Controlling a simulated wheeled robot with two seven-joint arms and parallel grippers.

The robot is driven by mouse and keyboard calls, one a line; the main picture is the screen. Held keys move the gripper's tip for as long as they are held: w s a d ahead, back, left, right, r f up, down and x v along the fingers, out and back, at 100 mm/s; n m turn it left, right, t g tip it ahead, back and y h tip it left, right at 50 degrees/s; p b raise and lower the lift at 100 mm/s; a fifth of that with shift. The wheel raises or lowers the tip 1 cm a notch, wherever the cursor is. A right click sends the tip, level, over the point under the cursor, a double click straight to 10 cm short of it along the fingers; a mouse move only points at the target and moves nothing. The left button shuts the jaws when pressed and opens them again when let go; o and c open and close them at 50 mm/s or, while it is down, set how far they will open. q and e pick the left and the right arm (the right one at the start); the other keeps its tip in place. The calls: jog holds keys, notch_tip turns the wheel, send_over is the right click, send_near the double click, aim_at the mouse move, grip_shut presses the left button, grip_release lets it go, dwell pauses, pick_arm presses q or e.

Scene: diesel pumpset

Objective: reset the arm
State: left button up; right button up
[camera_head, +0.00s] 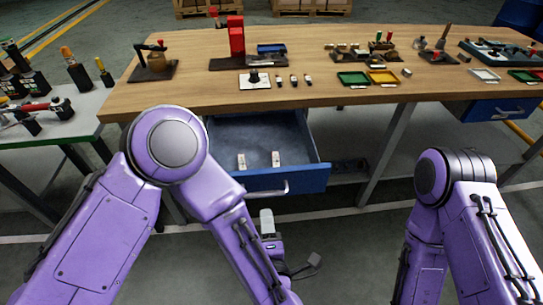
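My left gripper (290,242) hangs low in the middle of the head view, below the front of the open blue drawer (318,178). Its two finger parts, one pale and one grey, stand apart, and I see nothing between them. The purple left arm (165,145) bends at a raised elbow and its forearm slopes down to the gripper. My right arm (455,180) shows at the lower right with its elbow up. Its forearm runs down out of the picture, and the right gripper is out of view.
The wooden workbench (300,95) stands ahead with several parts and small trays on it. Two small white items (241,160) lie in the drawer, which juts toward me. A side table (85,110) with tools stands at the left. The floor between my arms is clear.

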pick_arm(q)
jog(key=s+a+f+m+g+h, duration=0.2)
jog(key=a+f+m+g, duration=0.15)
jog(key=f+m, duration=0.3)
jog(key=s+a+f+m+g+h, duration=0.1)
jog(key=s+a+f+m+g, duration=0.15)
jog(key=a+f+m, duration=0.45)
jog(key=s+a+f+g+y, duration=0.1)
jog(key=s+a+f+g, duration=0.2)
jog(key=s+a, duration=0.3)
jog(key=s+a+f+g+y, duration=0.2)
jog(key=s+a, duration=0.4)
jog(key=a, duration=0.4)
notch_tip(320, 180, down, 3)
jog(key=shift+s+a+r+g+y, duration=0.1)
jog(key=shift+s+a+g+y, duration=0.15)
jog(key=shift+g, duration=0.35)
